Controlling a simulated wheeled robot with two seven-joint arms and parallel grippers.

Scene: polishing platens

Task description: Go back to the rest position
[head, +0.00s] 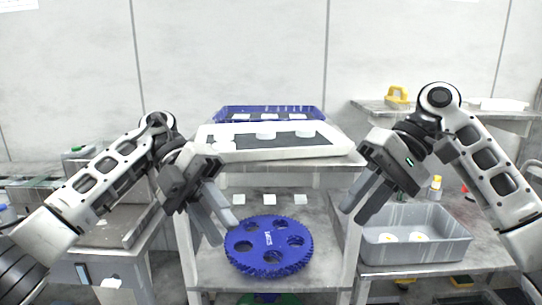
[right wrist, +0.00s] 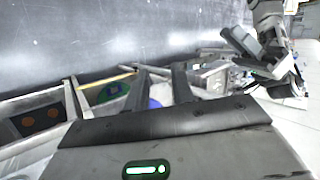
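My left gripper (head: 226,233) hangs at the left of the shelf stand, pointing down and slightly right, in front of the blue disc's left edge. Its two fingers are apart with nothing between them. My right gripper (head: 353,215) hangs at the right of the stand, pointing down and left. Its fingers are also apart and empty; they show dark in the right wrist view (right wrist: 160,80). The left arm's gripper also shows at the upper right of that view. Both arms are bent, elbows out and raised.
A blue toothed disc with round holes (head: 268,247) and several white squares lie on the middle shelf. Above is a white-rimmed tray (head: 345,147) with white discs, and a blue tray (head: 221,113) behind. A grey bin (head: 440,252) stands right.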

